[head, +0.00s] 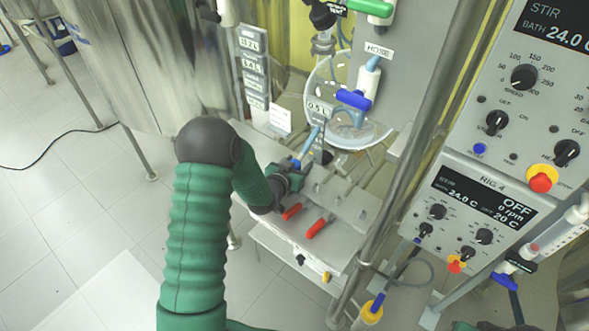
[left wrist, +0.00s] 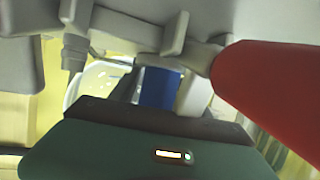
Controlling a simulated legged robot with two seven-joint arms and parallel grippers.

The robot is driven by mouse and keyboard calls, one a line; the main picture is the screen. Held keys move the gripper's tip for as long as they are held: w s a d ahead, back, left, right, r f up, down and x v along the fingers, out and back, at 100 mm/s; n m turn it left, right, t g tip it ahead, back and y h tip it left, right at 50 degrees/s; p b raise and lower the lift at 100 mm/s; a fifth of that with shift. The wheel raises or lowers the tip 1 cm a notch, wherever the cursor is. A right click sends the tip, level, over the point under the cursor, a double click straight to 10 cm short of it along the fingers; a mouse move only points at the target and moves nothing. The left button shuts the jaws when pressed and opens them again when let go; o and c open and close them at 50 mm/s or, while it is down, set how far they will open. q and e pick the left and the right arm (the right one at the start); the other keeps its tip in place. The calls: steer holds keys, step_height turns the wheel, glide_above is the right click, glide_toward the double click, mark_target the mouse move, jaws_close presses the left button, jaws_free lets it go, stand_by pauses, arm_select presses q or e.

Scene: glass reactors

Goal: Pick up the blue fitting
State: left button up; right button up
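The blue fitting (left wrist: 158,88) shows in the left wrist view as a short blue cylinder just beyond my gripper's dark front edge. Pale finger-like parts stand on both sides of it. In the head view only a small blue piece (head: 296,163) shows at the tip of my left gripper (head: 291,174), which is over the grey bench rack. The gripper body hides most of the fitting. I cannot tell whether the fingers touch it or stand apart from it.
Two red handles (head: 292,211) (head: 315,228) lie on the rack close to my gripper; a large red one (left wrist: 270,90) is close at the right in the left wrist view. A glass vessel (head: 345,115) stands behind. A metal post (head: 405,150) and control boxes (head: 480,215) stand right.

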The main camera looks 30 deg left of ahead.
arm_select(q)
steer(key=shift+r, duration=0.1)
steer(key=c, duration=0.5)
steer(key=shift+d, duration=0.25)
jaws_close()
steer(key=shift+r, duration=0.1)
arm_select(e)
steer(key=shift+d, duration=0.2)
arm_select(q)
steer(key=shift+a, duration=0.2)
arm_select(e)
steer(key=shift+a, duration=0.1)
